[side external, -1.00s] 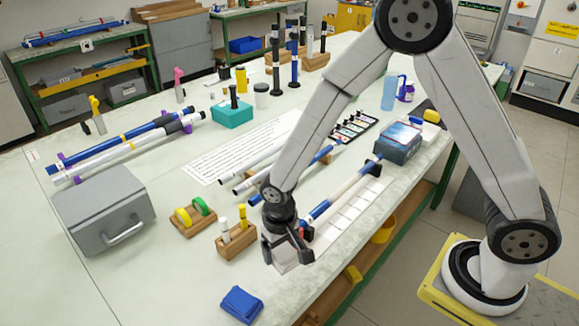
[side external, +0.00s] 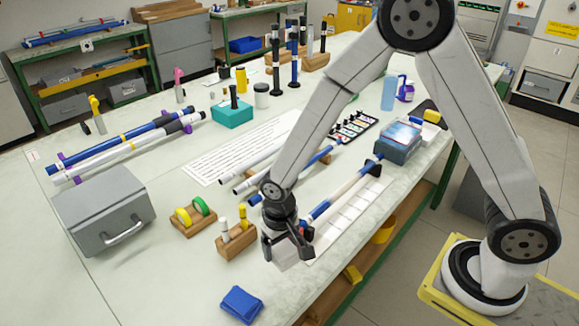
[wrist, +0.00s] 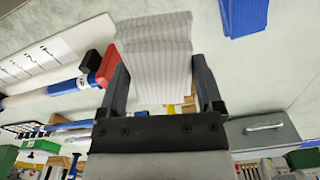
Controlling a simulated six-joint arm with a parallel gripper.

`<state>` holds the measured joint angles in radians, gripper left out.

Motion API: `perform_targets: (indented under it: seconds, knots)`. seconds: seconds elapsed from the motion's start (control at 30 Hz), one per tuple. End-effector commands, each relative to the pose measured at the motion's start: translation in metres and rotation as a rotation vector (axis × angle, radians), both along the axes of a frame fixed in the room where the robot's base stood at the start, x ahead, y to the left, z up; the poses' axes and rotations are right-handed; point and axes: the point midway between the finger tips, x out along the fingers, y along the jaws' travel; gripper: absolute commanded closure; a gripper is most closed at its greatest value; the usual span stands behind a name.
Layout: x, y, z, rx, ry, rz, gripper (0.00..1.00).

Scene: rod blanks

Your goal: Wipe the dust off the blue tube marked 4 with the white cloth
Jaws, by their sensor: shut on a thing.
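My gripper (wrist: 160,88) is shut on the white cloth (wrist: 158,50), which looks ribbed and folded in the wrist view. In the side external view my gripper (side external: 287,247) holds the cloth (side external: 286,261) low over the near part of the bench. A blue-and-white tube (side external: 340,193) lies just beyond it. Several other blue or white tubes lie farther back. I cannot read a 4 on any tube.
A wooden block with pegs (side external: 236,241) stands close left of my gripper. A folded blue cloth (side external: 241,304) lies near the front edge. A grey box (side external: 103,212) stands at the left, a blue box (side external: 398,143) at the right. The bench's front left is clear.

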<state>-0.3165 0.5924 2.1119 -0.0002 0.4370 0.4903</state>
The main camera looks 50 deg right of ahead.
Motion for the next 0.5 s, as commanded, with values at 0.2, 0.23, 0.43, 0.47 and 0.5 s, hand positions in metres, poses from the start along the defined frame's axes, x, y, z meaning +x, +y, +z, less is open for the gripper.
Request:
perform_targets:
  seconds: [0.2, 0.23, 0.43, 0.47, 0.5]
  knots:
    - [0.017, -0.024, 0.003, 0.0, -0.001, -0.006, 0.63]
    - [0.02, -0.029, 0.003, 0.001, -0.001, -0.008, 0.63]
    - [0.044, -0.072, 0.008, 0.0, -0.002, -0.009, 0.63]
    - [0.047, -0.08, 0.009, 0.0, -0.001, -0.01, 0.63]
    - [0.051, -0.09, 0.01, 0.0, 0.0, -0.01, 0.63]
